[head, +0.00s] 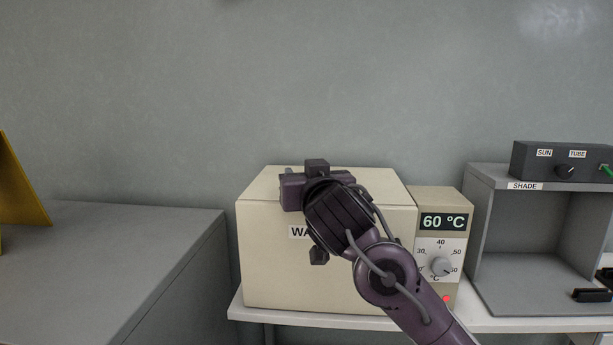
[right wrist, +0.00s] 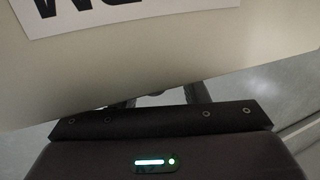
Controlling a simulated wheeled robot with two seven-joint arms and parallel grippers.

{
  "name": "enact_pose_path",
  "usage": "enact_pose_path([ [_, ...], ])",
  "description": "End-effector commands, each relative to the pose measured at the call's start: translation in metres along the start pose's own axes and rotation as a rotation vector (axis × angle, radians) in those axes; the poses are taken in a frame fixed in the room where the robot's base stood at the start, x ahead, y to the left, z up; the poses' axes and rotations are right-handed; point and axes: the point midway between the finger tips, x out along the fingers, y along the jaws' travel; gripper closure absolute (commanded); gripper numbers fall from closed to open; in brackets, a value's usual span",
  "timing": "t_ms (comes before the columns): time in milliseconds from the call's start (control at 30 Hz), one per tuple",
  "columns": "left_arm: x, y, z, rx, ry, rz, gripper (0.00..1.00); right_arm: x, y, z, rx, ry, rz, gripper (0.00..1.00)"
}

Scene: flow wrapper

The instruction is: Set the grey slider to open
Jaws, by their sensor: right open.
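I cannot make out the grey slider in either view; my right arm covers part of the warming box (head: 265,250). The box is cream, with a partly hidden label starting "WA" (head: 298,232). My right gripper (head: 318,183) is at the upper front of the box, its wrist hiding most of the fingers. In the right wrist view its two open fingers (right wrist: 163,97) show only in part beyond the dark palm edge, close to the box's edge. I see nothing held between them. A small dark part (head: 319,256) shows below the wrist. My left gripper is out of view.
The control panel (head: 440,235) reads 60 °C above a dial (head: 441,266). A grey shade booth (head: 478,240) with a dark control box (head: 530,160) stands at the right. A grey cabinet (head: 120,240) stands at the left, with a gap before the box.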

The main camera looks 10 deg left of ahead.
Motion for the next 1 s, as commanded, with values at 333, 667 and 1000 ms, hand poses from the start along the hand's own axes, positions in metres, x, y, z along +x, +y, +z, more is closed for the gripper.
enact_pose_path([
  [333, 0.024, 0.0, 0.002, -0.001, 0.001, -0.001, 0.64, -0.036, -0.002, 0.005, 0.003, 0.002, -0.003, 0.59],
  [667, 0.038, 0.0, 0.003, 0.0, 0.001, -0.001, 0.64, -0.075, -0.002, 0.002, -0.001, -0.001, -0.002, 0.59],
  [1000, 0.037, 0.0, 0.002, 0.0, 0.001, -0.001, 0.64, -0.077, -0.002, 0.001, -0.001, -0.001, -0.001, 0.59],
])
